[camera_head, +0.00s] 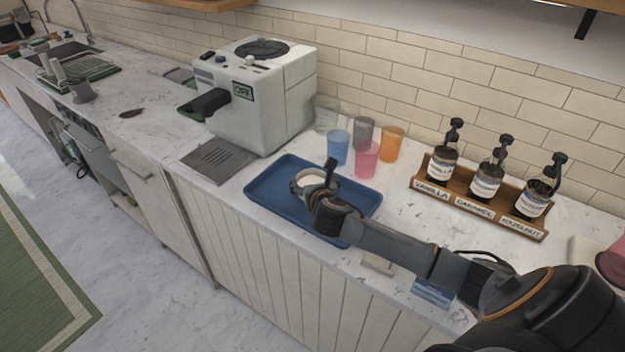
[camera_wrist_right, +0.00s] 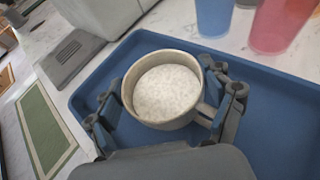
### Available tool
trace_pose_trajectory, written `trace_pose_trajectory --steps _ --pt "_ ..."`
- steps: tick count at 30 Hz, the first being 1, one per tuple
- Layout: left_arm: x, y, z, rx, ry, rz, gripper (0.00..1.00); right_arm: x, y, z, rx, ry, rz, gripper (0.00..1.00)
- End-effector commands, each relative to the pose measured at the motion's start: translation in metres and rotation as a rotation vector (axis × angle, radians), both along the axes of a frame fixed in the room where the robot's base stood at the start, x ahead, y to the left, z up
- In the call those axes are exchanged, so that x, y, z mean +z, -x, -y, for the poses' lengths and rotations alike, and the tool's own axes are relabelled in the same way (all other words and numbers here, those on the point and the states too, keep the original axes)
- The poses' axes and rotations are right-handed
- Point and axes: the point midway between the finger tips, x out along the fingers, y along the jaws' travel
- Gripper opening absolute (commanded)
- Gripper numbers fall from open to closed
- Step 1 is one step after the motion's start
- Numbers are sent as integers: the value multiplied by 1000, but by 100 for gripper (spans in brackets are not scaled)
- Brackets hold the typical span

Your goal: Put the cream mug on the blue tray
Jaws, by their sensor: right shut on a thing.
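The cream mug (camera_wrist_right: 165,88) is between the two fingers of my right gripper (camera_wrist_right: 168,108), which is shut on it. In the right wrist view I look into its open top, and its handle points to the lower right. In the head view the mug (camera_head: 308,179) shows only in part behind my right gripper (camera_head: 318,184). The blue tray (camera_head: 275,172) lies on the counter, and the mug is over its inside; I cannot tell whether the mug's base touches it. The tray also shows in the right wrist view (camera_wrist_right: 275,115). My left gripper is not in view.
A white coffee machine (camera_head: 255,95) stands left of the tray, with a drip grate (camera_head: 217,160) before it. Blue (camera_head: 338,147), pink (camera_head: 366,160) and orange (camera_head: 391,144) cups stand behind the tray. A wooden rack (camera_head: 478,205) of syrup bottles is at the right.

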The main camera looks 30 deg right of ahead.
Motion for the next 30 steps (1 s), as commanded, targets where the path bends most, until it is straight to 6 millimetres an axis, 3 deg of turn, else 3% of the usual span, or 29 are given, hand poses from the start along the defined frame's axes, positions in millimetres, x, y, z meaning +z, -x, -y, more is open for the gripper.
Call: trace_pose_trajectory --steps 3,4,6,20,30 --pt "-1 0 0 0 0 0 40 -1 -1 0 0 1 2 30" --pt "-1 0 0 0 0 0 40 -2 0 0 0 0 0 85" --pt "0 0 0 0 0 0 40 -2 0 0 0 0 0 100" --pt "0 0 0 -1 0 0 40 1 2 0 0 0 1 100" --pt "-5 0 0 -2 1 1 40 21 49 -20 4 1 1 100"
